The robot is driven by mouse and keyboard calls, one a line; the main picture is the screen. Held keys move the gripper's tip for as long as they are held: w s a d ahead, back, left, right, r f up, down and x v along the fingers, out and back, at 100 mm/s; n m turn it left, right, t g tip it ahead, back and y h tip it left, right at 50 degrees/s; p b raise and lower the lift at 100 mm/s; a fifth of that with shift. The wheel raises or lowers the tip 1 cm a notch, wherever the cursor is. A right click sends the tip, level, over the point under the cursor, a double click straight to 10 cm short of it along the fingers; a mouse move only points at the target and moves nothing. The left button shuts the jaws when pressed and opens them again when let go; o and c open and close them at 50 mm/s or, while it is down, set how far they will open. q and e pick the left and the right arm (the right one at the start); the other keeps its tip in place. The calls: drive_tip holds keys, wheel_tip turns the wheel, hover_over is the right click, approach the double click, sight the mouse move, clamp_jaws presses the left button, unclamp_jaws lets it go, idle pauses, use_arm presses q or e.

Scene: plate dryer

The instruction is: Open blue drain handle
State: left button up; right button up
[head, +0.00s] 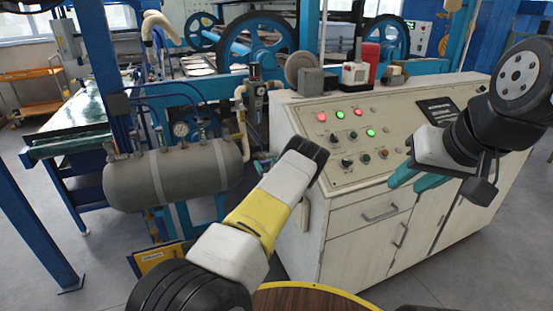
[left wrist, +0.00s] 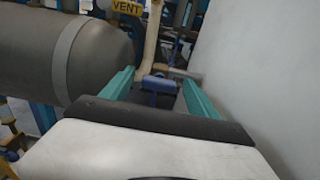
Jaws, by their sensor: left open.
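The blue drain handle (left wrist: 158,86) shows in the left wrist view, on a pipe fitting below a pale pipe. My left gripper (left wrist: 160,77) is open, its two teal fingers on either side of the handle in that picture. I cannot tell whether they touch it or how far beyond the tips it lies. In the head view my left wrist covers most of the left gripper, and I cannot make out the handle clearly. My right gripper (head: 405,187) is open and empty in front of the control cabinet.
A grey cylindrical tank (head: 172,176) stands left of my left arm. A white control cabinet (head: 345,225) with lit buttons stands close on the right. A yellow VENT tag (left wrist: 128,7) hangs above the pale pipe (left wrist: 150,45). A round wooden top (head: 310,300) is in front.

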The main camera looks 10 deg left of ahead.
use_arm(q)
drive_tip(key=shift+c, duration=0.2)
drive_tip(key=c, duration=1.3)
drive_tip(key=shift+n, duration=0.4)
drive_tip(key=n, duration=0.3)
drive_tip(key=shift+a+n, duration=0.1)
drive_tip(key=shift+n, duration=0.2)
drive_tip(key=n, duration=0.4)
drive_tip(key=shift+s+a+f+n, duration=0.1)
drive_tip(key=shift+s+n, duration=0.05)
drive_tip(key=shift+n, duration=0.15)
drive_tip(key=n, duration=0.4)
drive_tip(key=shift+f+n, duration=0.15)
drive_tip(key=shift+n, duration=0.15)
drive_tip(key=shift+f+n, duration=0.1)
drive_tip(key=shift+n, duration=2.1)
